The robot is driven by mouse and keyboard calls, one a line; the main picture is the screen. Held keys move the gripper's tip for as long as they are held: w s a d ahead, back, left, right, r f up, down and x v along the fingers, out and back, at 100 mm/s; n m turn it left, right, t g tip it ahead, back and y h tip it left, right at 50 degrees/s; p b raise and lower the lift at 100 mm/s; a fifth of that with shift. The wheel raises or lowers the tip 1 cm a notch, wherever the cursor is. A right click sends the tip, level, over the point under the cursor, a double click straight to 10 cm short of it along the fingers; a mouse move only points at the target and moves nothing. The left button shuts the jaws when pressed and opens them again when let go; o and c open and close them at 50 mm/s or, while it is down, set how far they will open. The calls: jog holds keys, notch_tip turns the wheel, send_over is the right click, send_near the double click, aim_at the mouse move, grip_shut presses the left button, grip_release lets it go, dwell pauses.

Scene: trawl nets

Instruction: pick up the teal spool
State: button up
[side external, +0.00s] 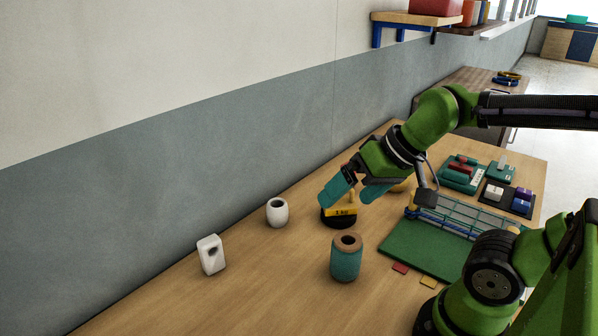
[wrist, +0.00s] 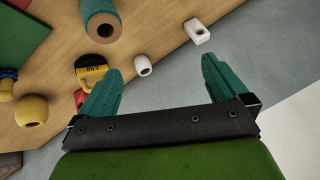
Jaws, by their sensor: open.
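The teal spool (side external: 345,262) stands upright on the wooden table, with a tan rim and a dark hole in its top. In the wrist view the spool (wrist: 100,14) is at the top, cut by the frame edge. My gripper (side external: 346,192) is open and empty, with two teal fingers. In the side view it is above and behind the spool, over a black and yellow weight. In the wrist view the fingers of my gripper (wrist: 158,80) are spread apart, and the spool is beyond the left fingertip, not between them.
The black and yellow weight (side external: 339,215), a white cup (side external: 277,212) and a white block with a hole (side external: 211,254) stand near the spool. A green mat (side external: 400,249) with a wire rack lies to its right. Bare table (side external: 270,290) lies to the spool's left. A wall runs behind.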

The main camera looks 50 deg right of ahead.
aim_at(347, 241)
jog(key=w+d+f+g, duration=0.1)
jog(key=f+g, duration=0.1)
jog(key=f, duration=0.3)
jog(key=d+f+n+g+h, duration=0.1)
jog(key=d+f+g, duration=0.1)
jog(key=f, duration=0.3)
jog(key=w+d+f+g, duration=0.1)
jog(key=f+g, duration=0.1)
jog(key=f, duration=0.3)
jog(key=shift+w+d+f+n+g+h, duration=0.3)
jog(key=shift+w+f+n+h, duration=0.05)
jog(key=shift+n+h, duration=0.05)
jog(key=f, duration=0.4)
jog(key=shift+s+d, duration=0.2)
jog(key=shift+f, duration=0.7)
jog(key=shift+w+r, duration=0.1)
jog(key=c, duration=1.2)
